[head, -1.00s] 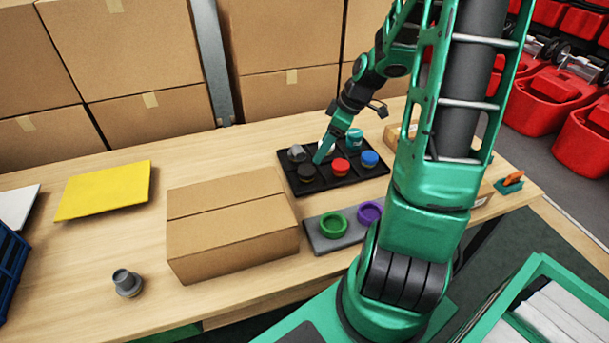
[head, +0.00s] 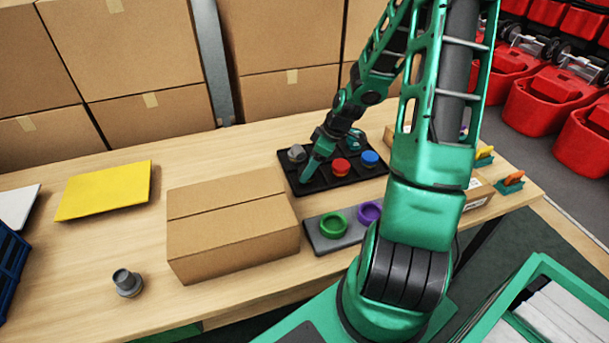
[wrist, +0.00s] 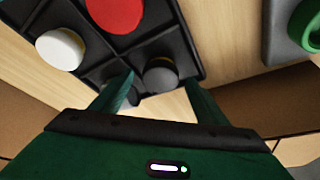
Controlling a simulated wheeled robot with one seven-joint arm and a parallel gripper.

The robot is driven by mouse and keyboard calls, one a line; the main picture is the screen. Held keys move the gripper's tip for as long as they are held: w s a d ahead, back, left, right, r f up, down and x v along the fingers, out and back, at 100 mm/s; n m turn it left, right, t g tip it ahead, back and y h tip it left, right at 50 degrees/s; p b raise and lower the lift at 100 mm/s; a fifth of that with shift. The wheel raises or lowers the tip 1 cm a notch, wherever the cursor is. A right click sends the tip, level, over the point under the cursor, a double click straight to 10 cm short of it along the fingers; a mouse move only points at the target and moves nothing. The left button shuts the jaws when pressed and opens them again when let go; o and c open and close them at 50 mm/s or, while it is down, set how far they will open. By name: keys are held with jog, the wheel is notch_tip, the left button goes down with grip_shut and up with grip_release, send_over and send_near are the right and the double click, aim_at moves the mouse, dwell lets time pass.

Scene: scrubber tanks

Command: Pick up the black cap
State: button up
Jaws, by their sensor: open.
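The black cap (wrist: 161,76) sits in a corner compartment of the black divided tray (wrist: 135,45) in the wrist view. My gripper (wrist: 158,86) is open, with one finger on each side of the cap in that view. I cannot tell whether the fingers touch it. In the head view my gripper (head: 305,180) points down at the front left corner of the tray (head: 342,180) and hides the black cap there.
The tray also holds a red cap (head: 340,167), a blue cap (head: 370,158), a grey cap (head: 296,153) and a teal piece (head: 355,138). A grey holder (head: 318,240) with green and purple rings lies in front. A cardboard box (head: 230,225) stands to the left.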

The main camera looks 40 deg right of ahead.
jog(key=shift+w+a+f, duration=0.1)
jog(key=shift+f, duration=0.2)
jog(key=c, duration=1.1)
